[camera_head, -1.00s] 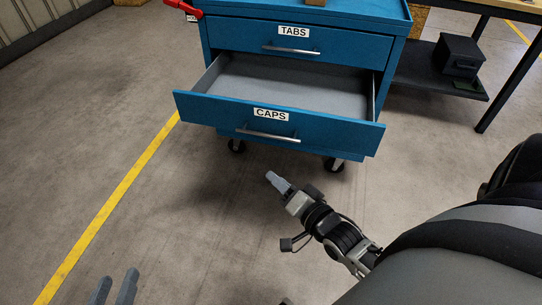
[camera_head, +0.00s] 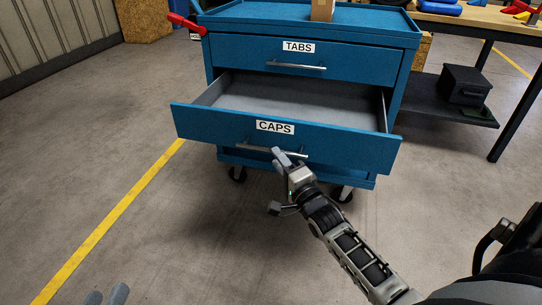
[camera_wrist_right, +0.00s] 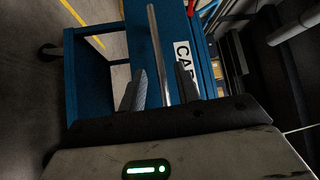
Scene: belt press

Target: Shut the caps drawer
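The blue caps drawer (camera_head: 340,148) is pulled out from the cart, with its empty grey inside showing and a CAPS label on its front. Its metal bar handle (camera_head: 258,149) runs across the front below the label. My right gripper (camera_head: 288,154) is at the right part of this handle. In the right wrist view its two fingers (camera_wrist_right: 160,88) are apart, with the handle bar (camera_wrist_right: 159,50) between them; I cannot tell whether they touch it. My left gripper (camera_head: 106,296) shows only as two separated fingertips at the bottom left, empty and away from the cart.
Above is the shut TABS drawer (camera_head: 345,64) of the blue cart. A red clamp-like part (camera_head: 187,23) sticks out at the cart's upper left. A workbench (camera_head: 468,22) with a dark box (camera_head: 465,85) on its lower shelf stands right. The floor left of the cart is clear.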

